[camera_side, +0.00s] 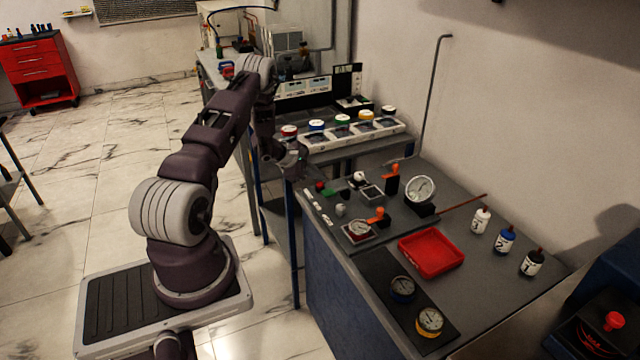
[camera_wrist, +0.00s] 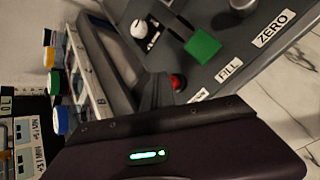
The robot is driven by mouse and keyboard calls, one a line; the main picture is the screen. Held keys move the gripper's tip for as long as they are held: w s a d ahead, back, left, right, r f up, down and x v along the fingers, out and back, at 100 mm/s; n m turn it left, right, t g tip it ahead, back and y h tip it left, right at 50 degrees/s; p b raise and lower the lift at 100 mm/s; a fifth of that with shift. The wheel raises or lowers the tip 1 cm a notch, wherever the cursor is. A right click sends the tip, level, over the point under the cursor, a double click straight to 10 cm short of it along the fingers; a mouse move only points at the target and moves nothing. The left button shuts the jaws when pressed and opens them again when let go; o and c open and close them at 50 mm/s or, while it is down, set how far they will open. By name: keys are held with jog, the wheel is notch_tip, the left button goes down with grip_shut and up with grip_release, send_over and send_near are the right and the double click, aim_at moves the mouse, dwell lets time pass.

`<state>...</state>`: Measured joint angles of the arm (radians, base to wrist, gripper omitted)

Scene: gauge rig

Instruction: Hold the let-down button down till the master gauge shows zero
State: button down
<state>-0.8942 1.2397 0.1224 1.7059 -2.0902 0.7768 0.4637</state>
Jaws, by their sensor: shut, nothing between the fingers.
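A small round red button (camera_side: 320,185) sits at the left back corner of the gauge panel; it also shows in the wrist view (camera_wrist: 178,82), beside a label partly cut off from sight. I cannot read which button is named let-down. A green square pad (camera_side: 329,193) is beside it, and in the wrist view the pad (camera_wrist: 203,46) is near the FILL label (camera_wrist: 229,69). A large white-faced gauge (camera_side: 421,189) stands at the panel's back; its reading is too small to tell. My gripper (camera_side: 297,166) is shut and empty, up and left of the red button.
A white knob (camera_wrist: 138,28) stands near the green pad. A rack with coloured caps (camera_side: 342,131) is behind.

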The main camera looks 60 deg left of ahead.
jog(key=shift+f, duration=0.6)
dwell(2.1)
jog(key=shift+r, duration=0.1)
dwell(1.0)
jog(key=shift+r, duration=0.9)
jog(key=shift+r, duration=2.55)
